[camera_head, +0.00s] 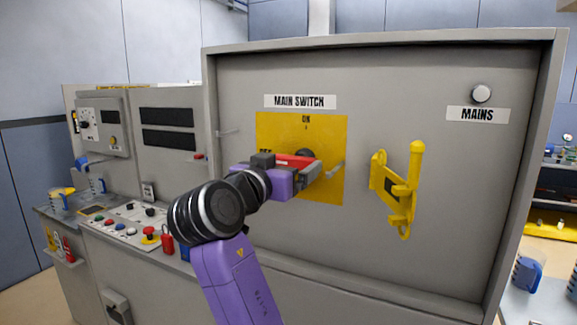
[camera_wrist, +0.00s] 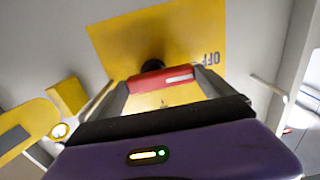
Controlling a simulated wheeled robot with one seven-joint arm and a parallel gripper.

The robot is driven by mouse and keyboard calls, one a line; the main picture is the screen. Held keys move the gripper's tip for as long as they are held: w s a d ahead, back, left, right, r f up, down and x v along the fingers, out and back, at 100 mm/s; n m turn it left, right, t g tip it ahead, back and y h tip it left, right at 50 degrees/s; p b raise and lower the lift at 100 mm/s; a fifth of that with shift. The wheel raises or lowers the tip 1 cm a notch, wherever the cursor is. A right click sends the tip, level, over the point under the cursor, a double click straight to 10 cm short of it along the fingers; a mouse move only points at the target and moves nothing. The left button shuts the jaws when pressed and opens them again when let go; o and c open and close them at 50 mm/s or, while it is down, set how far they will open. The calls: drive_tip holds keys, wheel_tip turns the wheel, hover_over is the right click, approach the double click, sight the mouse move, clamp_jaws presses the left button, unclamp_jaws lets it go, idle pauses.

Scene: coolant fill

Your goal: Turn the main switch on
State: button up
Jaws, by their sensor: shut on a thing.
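The main switch has a red handle (camera_head: 296,160) on a yellow plate (camera_head: 332,135) under the MAIN SWITCH label (camera_head: 300,102). ON is printed at the top of the plate; the OFF mark at its left is partly hidden by my gripper. The handle lies roughly level in the head view, towards the OFF side. My gripper (camera_head: 308,172) is shut on the handle. In the wrist view the red handle (camera_wrist: 150,80) sits between both fingers, with OFF (camera_wrist: 211,59) printed upside down beside it. The switch hub behind is mostly hidden.
A yellow lever-like fitting (camera_head: 410,190) sticks out of the panel right of the switch. A control desk (camera_head: 125,225) with buttons stands at left. The cabinet's frame projects around the panel.

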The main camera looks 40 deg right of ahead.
drive_tip(key=shift+f+m+b, duration=0.15)
drive_tip(key=shift+m+b, duration=0.15)
drive_tip(key=shift+b, duration=0.25)
drive_tip(key=shift+m+b, duration=0.5)
drive_tip(key=shift+b, duration=0.35)
drive_tip(key=m+b, duration=0.2)
drive_tip(key=b, duration=0.1)
drive_tip(key=shift+a, duration=0.1)
drive_tip(key=m+b, duration=0.5)
drive_tip(key=shift+s+r, duration=0.15)
drive_tip(key=shift+r, duration=0.1)
drive_tip(key=m+b, duration=0.4)
drive_tip(key=shift+s+r+m, duration=0.15)
drive_tip(key=shift+m, duration=0.15)
drive_tip(key=m+b, duration=0.1)
drive_tip(key=m, duration=0.2)
drive_tip(key=m+b, duration=0.1)
drive_tip(key=shift+s+d+r+m+b, duration=0.15)
drive_tip(key=shift+s+d+m+b, duration=0.05)
drive_tip(key=shift+d+m+b, duration=0.1)
drive_tip(key=o, duration=1.1)
drive_tip(key=shift+r, duration=0.1)
drive_tip(key=shift+c, duration=0.2)
drive_tip(key=shift+a, duration=0.15)
